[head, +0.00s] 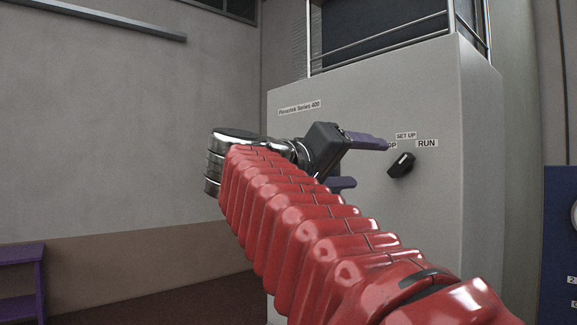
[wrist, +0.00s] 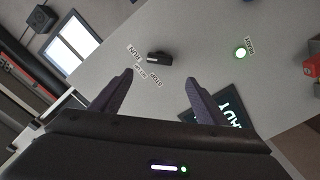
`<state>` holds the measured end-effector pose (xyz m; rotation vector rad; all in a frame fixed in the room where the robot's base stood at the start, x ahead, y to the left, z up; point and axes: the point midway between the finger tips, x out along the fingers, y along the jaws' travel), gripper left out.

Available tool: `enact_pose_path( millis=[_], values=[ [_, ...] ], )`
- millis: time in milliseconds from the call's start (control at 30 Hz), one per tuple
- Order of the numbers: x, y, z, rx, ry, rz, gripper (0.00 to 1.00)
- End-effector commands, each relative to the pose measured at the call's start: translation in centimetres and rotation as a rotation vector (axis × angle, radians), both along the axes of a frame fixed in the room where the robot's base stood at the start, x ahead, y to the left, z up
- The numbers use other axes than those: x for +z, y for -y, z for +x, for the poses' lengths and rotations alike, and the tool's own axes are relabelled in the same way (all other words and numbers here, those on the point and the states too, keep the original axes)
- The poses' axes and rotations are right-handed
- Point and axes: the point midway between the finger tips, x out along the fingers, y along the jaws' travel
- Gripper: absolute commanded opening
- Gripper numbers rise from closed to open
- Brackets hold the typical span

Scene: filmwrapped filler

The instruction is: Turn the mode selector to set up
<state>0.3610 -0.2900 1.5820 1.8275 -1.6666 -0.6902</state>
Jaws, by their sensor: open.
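The mode selector (head: 401,166) is a black knob on the grey cabinet front, with a white mark at its upper end, which leans toward the RUN side. SET UP (head: 406,135) is printed above it and RUN (head: 427,143) at its upper right. In the wrist view the knob (wrist: 159,58) lies beyond the fingertips, between the two purple fingers (wrist: 159,76).
A metal rail (head: 380,45) runs atop the cabinet. A purple stand (head: 20,280) is at lower left.

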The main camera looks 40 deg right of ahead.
Motion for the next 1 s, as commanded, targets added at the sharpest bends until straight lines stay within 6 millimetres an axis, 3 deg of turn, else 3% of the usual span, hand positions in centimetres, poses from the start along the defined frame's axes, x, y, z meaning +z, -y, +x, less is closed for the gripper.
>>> enact_pose_path(
  millis=[1000],
  values=[
    [-0.1, 11.3, 0.9, -0.004, -0.001, 0.001, 0.68]
  ],
)
